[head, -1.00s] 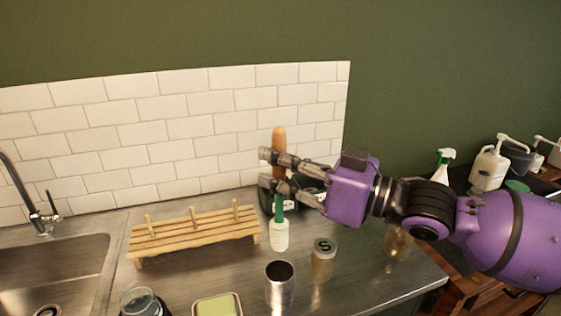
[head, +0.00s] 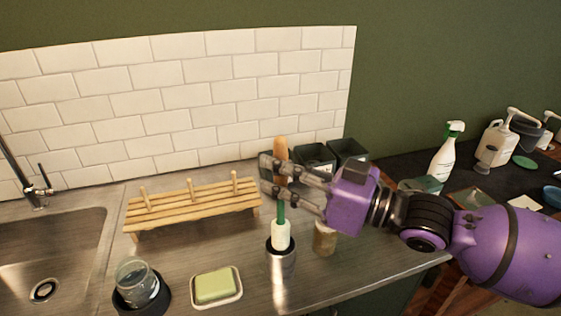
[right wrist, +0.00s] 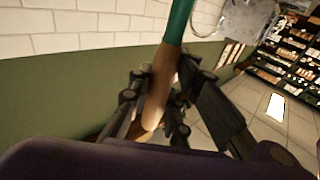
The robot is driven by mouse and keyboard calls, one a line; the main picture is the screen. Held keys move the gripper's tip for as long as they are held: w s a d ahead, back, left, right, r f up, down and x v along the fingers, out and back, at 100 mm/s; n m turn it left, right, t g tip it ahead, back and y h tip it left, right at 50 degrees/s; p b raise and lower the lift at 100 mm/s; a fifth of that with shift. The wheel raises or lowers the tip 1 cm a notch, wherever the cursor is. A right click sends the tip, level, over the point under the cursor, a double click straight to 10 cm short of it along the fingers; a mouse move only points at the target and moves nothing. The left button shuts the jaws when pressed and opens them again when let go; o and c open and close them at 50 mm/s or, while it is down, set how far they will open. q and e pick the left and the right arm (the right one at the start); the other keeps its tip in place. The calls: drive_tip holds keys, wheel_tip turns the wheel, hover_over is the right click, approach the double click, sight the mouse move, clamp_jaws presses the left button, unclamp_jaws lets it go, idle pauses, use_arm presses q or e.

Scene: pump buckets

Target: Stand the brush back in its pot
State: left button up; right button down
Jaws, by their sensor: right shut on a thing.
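The brush (head: 281,234) has a wooden handle end, a green shaft and white bristles at its lower end. My right gripper (head: 275,181) is shut on its handle and holds it nearly upright. In the right wrist view the wooden handle (right wrist: 160,85) sits between the fingers. The pot (head: 281,268) is a metal cylinder standing on the steel counter. The bristles show in front of or at the pot's dark mouth; I cannot tell how far they are inside it. My left gripper is not in view.
A jar (head: 325,240) stands close right of the pot. A soap dish (head: 216,287) and a glass in a dark holder (head: 141,285) are to the left. A wooden peg rack (head: 193,207) stands behind, and dark bins (head: 314,157) sit near the wall. The sink is far left.

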drive_tip(key=shift+f+b, duration=0.4)
drive_tip(key=shift+f, duration=1.85)
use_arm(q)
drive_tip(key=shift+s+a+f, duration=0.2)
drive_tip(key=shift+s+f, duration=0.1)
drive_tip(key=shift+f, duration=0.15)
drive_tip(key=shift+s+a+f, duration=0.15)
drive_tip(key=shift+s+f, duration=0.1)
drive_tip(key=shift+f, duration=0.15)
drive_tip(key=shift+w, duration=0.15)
use_arm(e)
drive_tip(key=c, duration=1.5)
unclamp_jaws()
drive_tip(key=shift+c, duration=0.2)
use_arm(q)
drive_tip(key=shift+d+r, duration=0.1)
use_arm(e)
drive_tip(key=shift+s+d+f, duration=0.15)
drive_tip(key=shift+s+d, duration=0.05)
drive_tip(key=shift+d, duration=0.35)
drive_tip(key=v, duration=1.1)
drive_tip(key=shift+a, duration=0.1)
